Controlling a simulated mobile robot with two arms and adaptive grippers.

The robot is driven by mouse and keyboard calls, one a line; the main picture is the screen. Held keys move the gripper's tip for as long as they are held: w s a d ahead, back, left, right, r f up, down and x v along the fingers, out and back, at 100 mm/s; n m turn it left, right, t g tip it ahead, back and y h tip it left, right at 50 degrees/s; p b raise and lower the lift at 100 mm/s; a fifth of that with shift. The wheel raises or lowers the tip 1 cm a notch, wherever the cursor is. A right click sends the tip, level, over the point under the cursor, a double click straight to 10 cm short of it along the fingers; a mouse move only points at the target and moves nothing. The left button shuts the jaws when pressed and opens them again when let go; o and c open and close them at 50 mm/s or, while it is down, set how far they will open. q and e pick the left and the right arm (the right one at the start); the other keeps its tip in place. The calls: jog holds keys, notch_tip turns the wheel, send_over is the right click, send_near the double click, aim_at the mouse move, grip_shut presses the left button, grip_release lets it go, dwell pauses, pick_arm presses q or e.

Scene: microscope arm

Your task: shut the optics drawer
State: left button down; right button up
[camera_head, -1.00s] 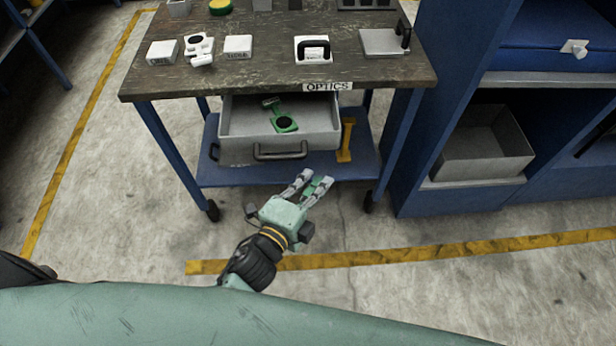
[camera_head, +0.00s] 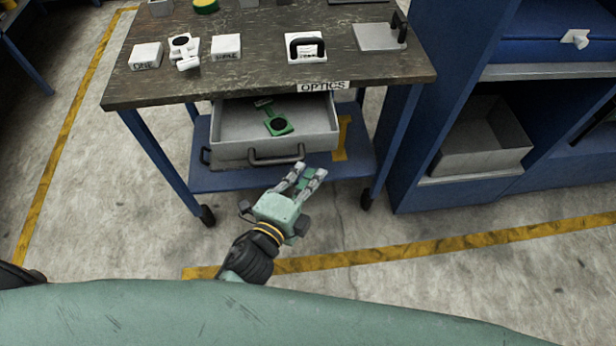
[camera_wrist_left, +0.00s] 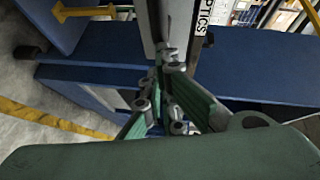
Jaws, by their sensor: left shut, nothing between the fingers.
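The optics drawer (camera_head: 225,157) is grey and stands pulled out under the tabletop, below the OPTICS label (camera_head: 323,87). Its black bar handle (camera_head: 276,157) is on the front face. A green part with a black disc (camera_head: 278,126) lies inside the drawer. My left gripper (camera_head: 310,170) is shut and empty, with its fingertips just in front of the drawer front, right of the handle. In the left wrist view the fingertips (camera_wrist_left: 166,58) are close to the grey drawer panel (camera_wrist_left: 150,25); I cannot tell whether they touch. My right gripper is out of view.
The workbench (camera_head: 250,80) bears white labelled blocks and a black-handled plate (camera_head: 380,38). A blue lower shelf (camera_head: 240,180) lies beneath the drawer. A blue cabinet with a grey bin (camera_head: 480,150) stands to the right. The floor in front is clear.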

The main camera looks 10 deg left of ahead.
aim_at(299, 128)
pick_arm(q)
jog(key=w+a, duration=0.1)
jog(key=w, duration=0.4)
jog(key=w+a, duration=0.2)
jog(key=w, duration=0.3)
jog(key=w+a+p, duration=0.1)
jog(key=w, duration=0.5)
jog(key=shift+a, duration=0.35)
jog(key=shift+w+a, duration=0.15)
jog(key=shift+w, duration=0.35)
jog(key=shift+w+r, duration=0.1)
